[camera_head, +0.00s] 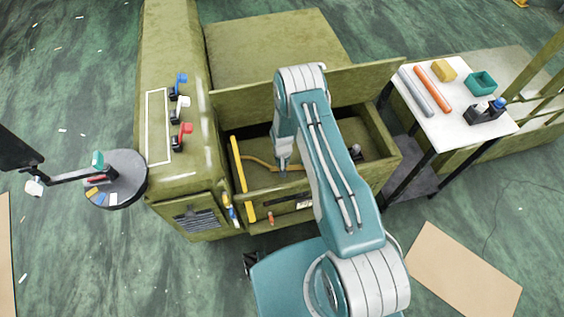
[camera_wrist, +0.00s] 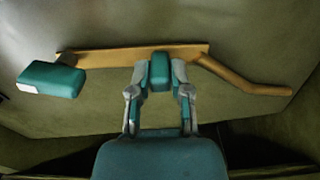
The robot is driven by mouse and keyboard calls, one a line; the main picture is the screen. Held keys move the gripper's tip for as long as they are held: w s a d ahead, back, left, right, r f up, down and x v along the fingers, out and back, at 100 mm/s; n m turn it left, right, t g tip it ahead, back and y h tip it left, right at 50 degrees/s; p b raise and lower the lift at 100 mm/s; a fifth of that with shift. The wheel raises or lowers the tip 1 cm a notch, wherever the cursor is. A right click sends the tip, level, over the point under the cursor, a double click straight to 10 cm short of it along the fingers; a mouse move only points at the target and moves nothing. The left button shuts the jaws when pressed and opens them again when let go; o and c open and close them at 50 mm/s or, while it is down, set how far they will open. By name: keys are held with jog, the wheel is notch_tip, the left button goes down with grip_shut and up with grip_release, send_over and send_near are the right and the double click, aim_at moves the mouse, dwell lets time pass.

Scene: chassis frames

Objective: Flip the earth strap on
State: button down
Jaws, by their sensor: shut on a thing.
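A flat tan strap (camera_wrist: 110,53), which looks like the earth strap, lies along the inside of the green open compartment. Its right part bends downward in the wrist view. A teal block (camera_wrist: 50,80) sits at its left end. My gripper (camera_wrist: 160,72) is shut on a small teal block (camera_wrist: 160,68) at the strap's middle, one finger on each side. In the head view my gripper (camera_head: 283,165) reaches down into the compartment, where the tan strap (camera_head: 258,162) shows to its left. My arm hides part of the compartment.
A yellow bar (camera_head: 243,180) stands along the compartment's left side. Blue (camera_head: 181,78), white (camera_head: 183,101) and red (camera_head: 187,128) levers sit on the green cabinet top. A white table (camera_head: 455,120) with several parts stands right. A round stool (camera_head: 128,165) stands left.

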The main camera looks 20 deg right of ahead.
jog(key=shift+s+a+f+m, duration=0.1)
jog(key=shift+s+m, duration=0.1)
jog(key=shift+m, duration=0.1)
jog(key=c, duration=0.6)
grip_release()
jog(key=shift+o, duration=0.2)
notch_tip(320, 180, up, 12)
